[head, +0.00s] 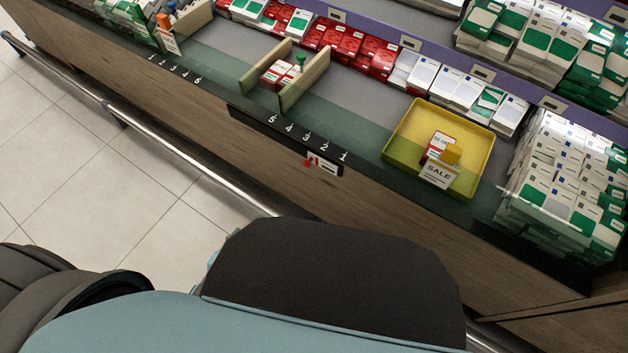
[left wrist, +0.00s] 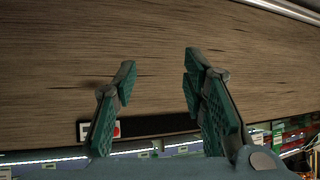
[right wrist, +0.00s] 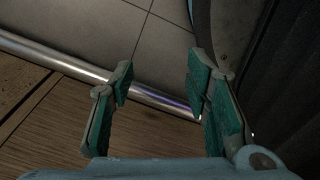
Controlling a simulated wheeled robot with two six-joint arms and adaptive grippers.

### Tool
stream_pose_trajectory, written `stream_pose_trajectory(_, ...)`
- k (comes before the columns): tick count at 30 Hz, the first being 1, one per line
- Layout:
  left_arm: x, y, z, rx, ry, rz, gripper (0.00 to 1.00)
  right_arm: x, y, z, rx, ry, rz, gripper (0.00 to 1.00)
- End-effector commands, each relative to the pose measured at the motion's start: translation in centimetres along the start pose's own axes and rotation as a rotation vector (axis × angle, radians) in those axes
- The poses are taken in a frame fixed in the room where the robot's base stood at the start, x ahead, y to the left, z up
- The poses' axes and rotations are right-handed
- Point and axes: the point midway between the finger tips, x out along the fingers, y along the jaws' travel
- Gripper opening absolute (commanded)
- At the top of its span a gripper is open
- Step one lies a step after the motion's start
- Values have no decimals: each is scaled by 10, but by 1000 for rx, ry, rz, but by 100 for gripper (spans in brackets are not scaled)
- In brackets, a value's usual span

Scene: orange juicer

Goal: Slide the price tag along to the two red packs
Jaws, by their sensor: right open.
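The price tag (head: 322,164), white with a red tab at its left end, sits on the black rail (head: 255,117) along the counter front, near mark 2. It also shows in the left wrist view (left wrist: 114,130), beyond the fingertips and near the left finger. The two red packs (head: 275,73) stand between two wooden dividers, further left along the counter. My left gripper (left wrist: 160,78) is open and empty before the wooden front. My right gripper (right wrist: 160,75) is open and empty over the floor and metal rail. Neither gripper shows in the head view.
A yellow tray (head: 402,147) with a SALE sign (head: 438,174) stands on the counter at right. White and green packs (head: 565,180) are stacked at far right. A metal bar (head: 170,148) runs low along the wooden front (head: 200,120). The tiled floor (head: 60,170) is clear.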

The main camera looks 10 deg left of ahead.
Motion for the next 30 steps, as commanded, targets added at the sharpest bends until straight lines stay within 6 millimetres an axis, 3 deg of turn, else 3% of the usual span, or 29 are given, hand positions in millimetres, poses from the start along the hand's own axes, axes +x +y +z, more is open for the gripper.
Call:
stream_pose_trajectory(1,33,10,-11,9,159,49,39,51,-2,2,-1,9,3,44)
stream_pose_trajectory(3,40,30,-60,25,370,144,39,78,-2,-1,-1,22,7,44)
stream_pose_trajectory(6,31,53,-104,48,559,260,39,98,-2,-5,0,35,11,44)
stream_pose_trajectory(11,27,68,-135,62,641,321,39,99,-2,-11,4,46,11,44)
stream_pose_trajectory(24,113,103,-200,60,637,317,39,111,-17,-48,51,114,-14,44)
stream_pose_trajectory(30,126,108,-212,60,634,317,39,112,-20,-58,63,132,-21,44)
